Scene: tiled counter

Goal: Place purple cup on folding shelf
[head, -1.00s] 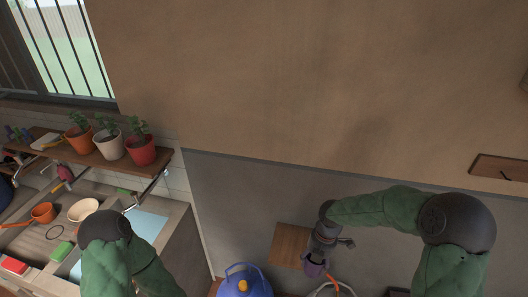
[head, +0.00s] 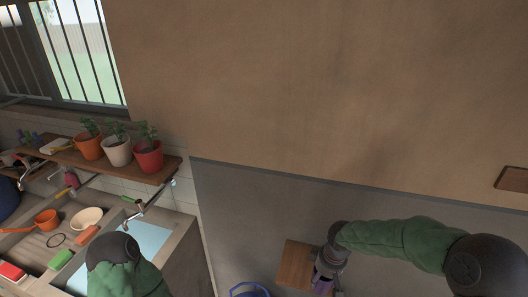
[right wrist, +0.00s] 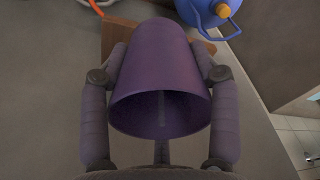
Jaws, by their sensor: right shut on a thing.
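The purple cup (right wrist: 160,75) is between the fingers of my right gripper (right wrist: 160,60) in the right wrist view, its wide open mouth toward the camera. In the head view my right gripper (head: 325,277) is low in the picture, with part of the purple cup (head: 323,288) at the bottom edge. A brown wooden board (head: 294,262), which looks like the folding shelf, is just left of that gripper. It also shows behind the cup in the right wrist view (right wrist: 115,38), mostly hidden. I cannot tell whether cup and board touch. My left gripper is out of view.
A blue kettle (right wrist: 208,10) is close beyond the board; its handle (head: 250,290) shows in the head view. A plant shelf (head: 120,169) and a sink (head: 146,238) are at left. An orange-and-white item (right wrist: 97,4) lies near the board.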

